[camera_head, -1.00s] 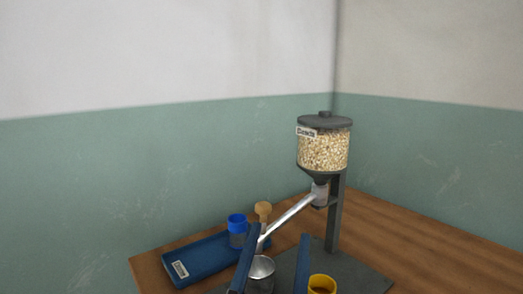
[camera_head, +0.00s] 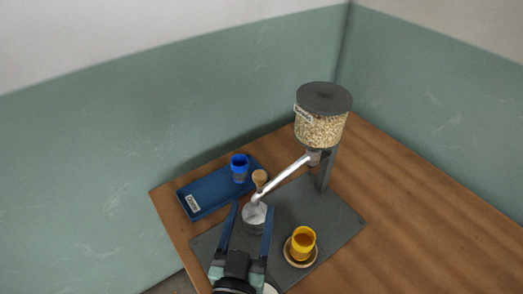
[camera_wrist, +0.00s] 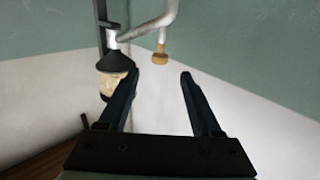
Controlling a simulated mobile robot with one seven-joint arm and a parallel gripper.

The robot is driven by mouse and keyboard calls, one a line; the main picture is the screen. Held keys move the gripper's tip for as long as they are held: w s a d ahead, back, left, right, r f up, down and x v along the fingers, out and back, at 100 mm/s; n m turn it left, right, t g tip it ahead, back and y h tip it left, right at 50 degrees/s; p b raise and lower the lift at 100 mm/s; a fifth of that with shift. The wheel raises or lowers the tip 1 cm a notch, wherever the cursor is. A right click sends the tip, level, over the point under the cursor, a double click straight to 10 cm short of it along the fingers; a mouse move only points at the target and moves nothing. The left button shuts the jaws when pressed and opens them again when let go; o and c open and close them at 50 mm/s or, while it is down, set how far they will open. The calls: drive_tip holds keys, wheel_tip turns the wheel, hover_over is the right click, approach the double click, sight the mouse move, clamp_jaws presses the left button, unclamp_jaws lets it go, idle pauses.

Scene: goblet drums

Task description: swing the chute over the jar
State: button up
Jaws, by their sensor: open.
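The chute (camera_head: 284,180) is a silver tube sloping down left from the seed dispenser (camera_head: 319,130), its low end above a small metal cup (camera_head: 254,217). A wooden knob (camera_head: 259,177) stands by its lower end. In the wrist view the chute (camera_wrist: 148,27) and knob (camera_wrist: 161,55) appear upside down, beyond my open fingers (camera_wrist: 173,74).
The dispenser post (camera_head: 326,172) rises behind. The wooden table (camera_head: 405,205) is clear to the right. Green-and-white walls stand behind.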

sight(261, 172)
drive_tip(key=w+p, duration=0.1)
drive_tip(key=w, duration=0.3)
drive_tip(key=w+d+p, duration=0.1)
drive_tip(key=w, duration=0.3)
drive_tip(key=w+d+p, duration=0.1)
drive_tip(key=w, duration=0.3)
drive_tip(key=shift+w+p, duration=0.15)
drive_tip(key=shift+p, duration=0.15)
clamp_jaws()
idle(0.9)
